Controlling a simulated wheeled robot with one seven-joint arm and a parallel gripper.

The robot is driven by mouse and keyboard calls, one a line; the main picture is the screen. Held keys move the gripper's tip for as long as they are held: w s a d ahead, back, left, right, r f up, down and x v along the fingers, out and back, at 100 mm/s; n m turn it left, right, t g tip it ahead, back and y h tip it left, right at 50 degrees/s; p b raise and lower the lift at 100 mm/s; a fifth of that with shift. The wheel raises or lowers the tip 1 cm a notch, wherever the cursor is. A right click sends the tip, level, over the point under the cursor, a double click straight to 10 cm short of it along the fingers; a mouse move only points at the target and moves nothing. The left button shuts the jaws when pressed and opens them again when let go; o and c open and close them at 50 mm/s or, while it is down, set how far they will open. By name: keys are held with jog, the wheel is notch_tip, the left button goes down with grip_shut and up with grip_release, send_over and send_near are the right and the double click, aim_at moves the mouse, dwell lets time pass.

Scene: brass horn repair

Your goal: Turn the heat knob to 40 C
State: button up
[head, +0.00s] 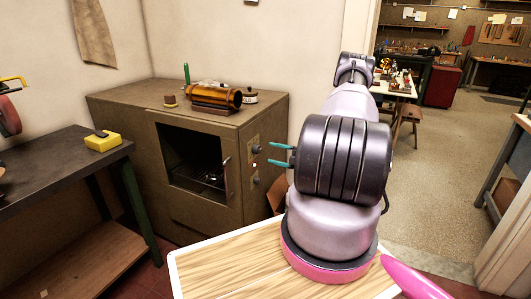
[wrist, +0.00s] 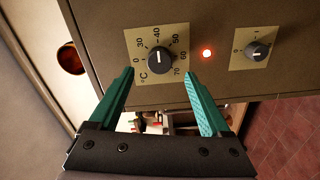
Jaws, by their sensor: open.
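In the head view the knob (head: 256,149) is the upper one on the oven (head: 222,134). My gripper (wrist: 165,85) is open and empty, its teal fingers spread either side of the knob's line, apparently short of it. In the head view my gripper (head: 279,155) points left at the panel.
A red lamp (wrist: 207,53) glows between the dial and a second knob (wrist: 257,50) marked 0 and 1. The oven door handle (head: 227,177) is left of the panel. An amber horn part (head: 216,96) lies on top. A dark bench (head: 50,160) stands left.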

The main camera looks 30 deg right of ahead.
jog(key=shift+v, duration=2.4)
jog(key=shift+r, duration=0.1)
jog(key=s+a+r+n+g, duration=0.2)
jog(key=a+r+n+g, duration=0.3)
jog(key=r+n, duration=0.4)
jog(key=s+a+r+n+g, duration=0.2)
jog(key=a+r+n+g, duration=0.1)
jog(key=a+r+n, duration=0.6)
jog(key=s+a+r+n+g, duration=0.2)
jog(key=a+r+n+g, duration=0.25)
jog(key=r, duration=0.65)
jog(key=s+a+r+n+t+h, duration=0.2)
jog(key=s+a+r+n+h, duration=0.1)
jog(key=s+r+n, duration=0.5)
jog(key=s+a+r+n+t+h, duration=0.3)
jog(key=s+r+n+h, duration=0.3)
jog(key=s+n, duration=0.8)
notch_tip(320, 180, up, 3)
jog(key=shift+a+f, duration=0.2)
jog(key=shift+a, duration=0.3)
